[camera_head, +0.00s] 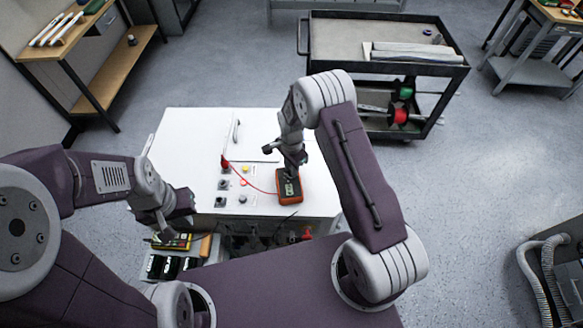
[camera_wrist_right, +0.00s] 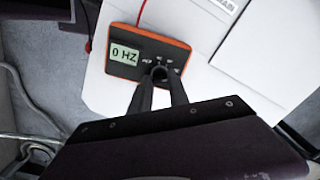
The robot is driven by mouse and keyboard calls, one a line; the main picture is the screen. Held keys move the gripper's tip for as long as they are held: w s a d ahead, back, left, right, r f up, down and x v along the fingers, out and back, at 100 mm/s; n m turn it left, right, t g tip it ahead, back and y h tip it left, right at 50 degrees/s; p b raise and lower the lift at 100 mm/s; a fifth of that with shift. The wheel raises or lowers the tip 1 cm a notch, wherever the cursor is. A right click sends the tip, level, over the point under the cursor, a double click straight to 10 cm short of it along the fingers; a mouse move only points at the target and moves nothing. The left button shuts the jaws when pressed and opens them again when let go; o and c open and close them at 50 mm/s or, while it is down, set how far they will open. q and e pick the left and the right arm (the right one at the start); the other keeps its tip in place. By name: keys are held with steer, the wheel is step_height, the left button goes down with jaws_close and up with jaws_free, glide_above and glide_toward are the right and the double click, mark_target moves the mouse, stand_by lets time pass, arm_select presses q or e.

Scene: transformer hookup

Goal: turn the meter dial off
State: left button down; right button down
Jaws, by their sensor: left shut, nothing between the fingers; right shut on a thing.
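The orange meter (camera_head: 289,186) with a dark face lies on the white cabinet top near its front right. In the right wrist view the meter (camera_wrist_right: 125,55) shows "0 HZ" on its display, with the round dial (camera_wrist_right: 159,74) at the lower right of its face. My right gripper (camera_wrist_right: 160,80) is shut on the dial, its fingers hiding part of it. In the head view my right gripper (camera_head: 291,166) is over the meter. My left gripper (camera_head: 184,213) is shut and empty, near the cabinet's front left edge.
The white cabinet top (camera_head: 180,135) carries several sockets and knobs and a red probe (camera_head: 225,163) whose red lead runs to the meter. A black cart (camera_head: 340,40) stands behind. A wooden workbench (camera_head: 60,50) is at the back left.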

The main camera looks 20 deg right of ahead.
steer(key=n+b, duration=0.1)
steer(key=n, duration=0.3)
steer(key=shift+n, duration=0.4)
steer(key=n+b, duration=0.1)
steer(key=n, duration=0.5)
steer(key=shift+b, duration=0.4)
steer(key=n, duration=0.6)
steer(key=shift+n+b, duration=0.4)
steer(key=n, duration=0.6)
steer(key=shift+a, duration=0.1)
steer(key=c, duration=1.2)
jaws_free()
steer(key=shift+c, duration=0.2)
